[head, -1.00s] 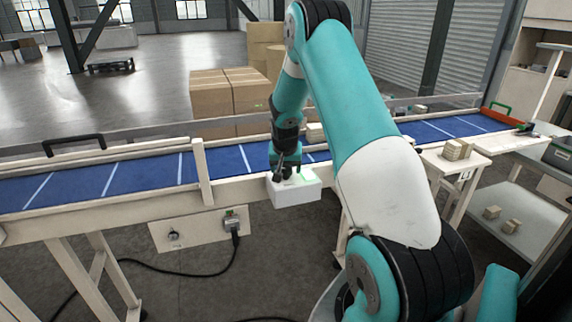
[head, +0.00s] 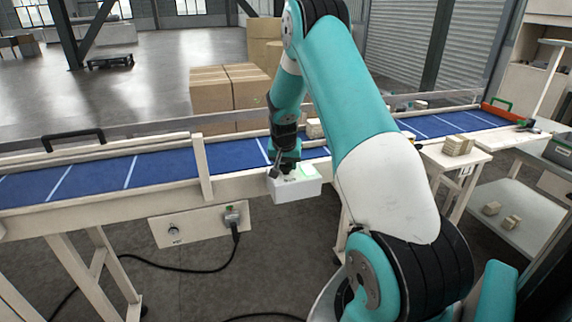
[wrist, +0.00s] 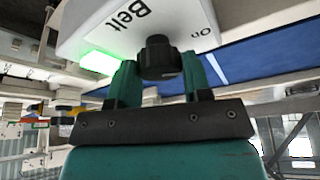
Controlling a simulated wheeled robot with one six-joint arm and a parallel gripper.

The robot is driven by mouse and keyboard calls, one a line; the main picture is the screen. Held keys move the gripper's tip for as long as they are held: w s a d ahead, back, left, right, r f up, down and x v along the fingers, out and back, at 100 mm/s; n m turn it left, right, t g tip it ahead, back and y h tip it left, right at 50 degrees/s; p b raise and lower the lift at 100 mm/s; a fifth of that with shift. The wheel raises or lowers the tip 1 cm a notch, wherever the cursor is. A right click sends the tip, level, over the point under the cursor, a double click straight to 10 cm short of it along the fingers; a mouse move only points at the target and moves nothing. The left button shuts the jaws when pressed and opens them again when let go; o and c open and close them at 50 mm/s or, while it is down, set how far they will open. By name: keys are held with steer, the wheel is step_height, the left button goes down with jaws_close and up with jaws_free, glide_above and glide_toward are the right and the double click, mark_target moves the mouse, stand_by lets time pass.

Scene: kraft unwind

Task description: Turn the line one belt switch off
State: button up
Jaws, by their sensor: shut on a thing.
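The belt switch is a black knob (wrist: 158,58) on a white box lettered "Belt" and "On" (wrist: 90,25) in the wrist view. In the head view the white box (head: 297,190) sits on the near rail of the conveyor. A green light (wrist: 98,62) glows on the box beside the knob. My gripper (head: 283,170) reaches down to the top of the box. In the wrist view its two teal fingers stand either side of the knob, shut on it. In the head view the gripper largely hides the knob.
The blue conveyor belt (head: 95,178) with white stripes runs behind the box. A panel with a small knob and a plugged cable (head: 200,226) hangs below the rail. Cartons (head: 222,95) stand behind the belt. A side table with small blocks (head: 458,146) is at right.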

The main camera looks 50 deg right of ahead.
steer(key=m+g+b, duration=0.1)
steer(key=m+b, duration=0.1)
steer(key=m, duration=0.1)
steer(key=shift+w+f+h, duration=0.1)
steer(key=shift+f+h, duration=0.05)
steer(key=shift+h, duration=0.25)
steer(key=m+g+b, duration=0.1)
steer(key=m+b, duration=0.1)
steer(key=m, duration=0.1)
steer(key=shift+m+g, duration=0.3)
steer(key=shift+m, duration=0.1)
steer(key=m+g+b, duration=0.1)
steer(key=m+b, duration=0.1)
steer(key=m, duration=0.1)
steer(key=shift+w+r+m+g+y+b, duration=0.15)
steer(key=shift+m+g+b, duration=0.15)
steer(key=shift+m, duration=0.55)
steer(key=shift+s+r+m+g+y+b, duration=0.15)
steer(key=shift+m+g, duration=0.15)
steer(key=shift+m, duration=0.55)
steer(key=shift+w+f, duration=0.1)
steer(key=o, duration=0.9)
